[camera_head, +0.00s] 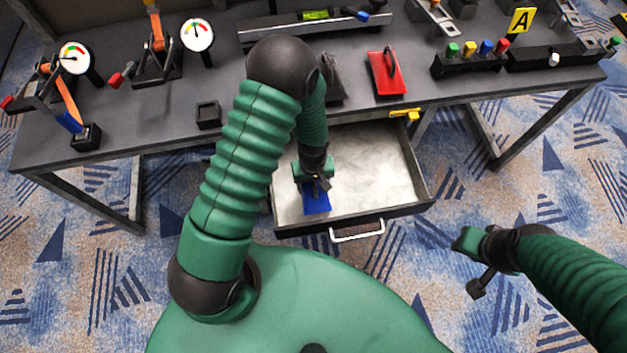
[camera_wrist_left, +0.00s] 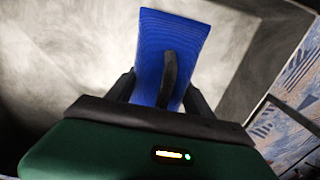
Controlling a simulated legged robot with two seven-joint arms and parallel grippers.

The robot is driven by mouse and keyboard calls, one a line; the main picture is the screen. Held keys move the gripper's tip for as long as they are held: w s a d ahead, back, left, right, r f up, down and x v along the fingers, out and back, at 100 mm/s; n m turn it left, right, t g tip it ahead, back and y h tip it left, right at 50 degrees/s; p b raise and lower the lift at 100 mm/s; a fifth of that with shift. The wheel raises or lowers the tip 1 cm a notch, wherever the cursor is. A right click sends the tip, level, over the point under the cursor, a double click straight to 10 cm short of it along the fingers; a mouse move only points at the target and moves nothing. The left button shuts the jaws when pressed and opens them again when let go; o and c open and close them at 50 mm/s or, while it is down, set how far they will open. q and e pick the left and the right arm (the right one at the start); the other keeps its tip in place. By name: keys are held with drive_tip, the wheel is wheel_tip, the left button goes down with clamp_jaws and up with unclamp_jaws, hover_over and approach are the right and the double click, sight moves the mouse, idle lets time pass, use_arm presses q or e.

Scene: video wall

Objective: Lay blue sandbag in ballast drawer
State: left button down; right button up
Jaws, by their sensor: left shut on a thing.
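The blue sandbag (camera_head: 315,204) is in my left gripper (camera_head: 317,186), inside the outline of the open ballast drawer (camera_head: 402,211). The left gripper is shut on the sandbag near the drawer's left front part. In the left wrist view, the sandbag (camera_wrist_left: 182,35) extends out between the two dark fingers, with a dark strap-like piece on its face. The pale drawer floor lies behind it; I cannot tell whether the bag touches it. My right gripper (camera_head: 474,264) is out to the right of the drawer, over the carpet; its finger opening is unclear.
The drawer sits under a grey bench (camera_head: 130,125) and has a white front handle (camera_head: 358,231). The drawer's right side is clear.

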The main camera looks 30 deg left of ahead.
sight(310, 192)
use_arm(q)
drive_tip(key=shift+a, duration=0.1)
drive_tip(key=c, duration=0.8)
unclamp_jaws()
drive_tip(key=o, duration=0.4)
wheel_tip(310, 192, up, 12)
drive_tip(key=p, duration=0.3)
drive_tip(key=shift+r, duration=0.15)
drive_tip(key=s+r+m+t, duration=0.1)
drive_tip(key=s+r+m, duration=0.2)
drive_tip(key=r, duration=0.3)
drive_tip(key=s+d+r+m+t, duration=0.1)
drive_tip(key=s+r+m, duration=0.2)
drive_tip(key=r, duration=0.3)
drive_tip(key=shift+m+t, duration=0.3)
drive_tip(key=shift+m, duration=0.6)
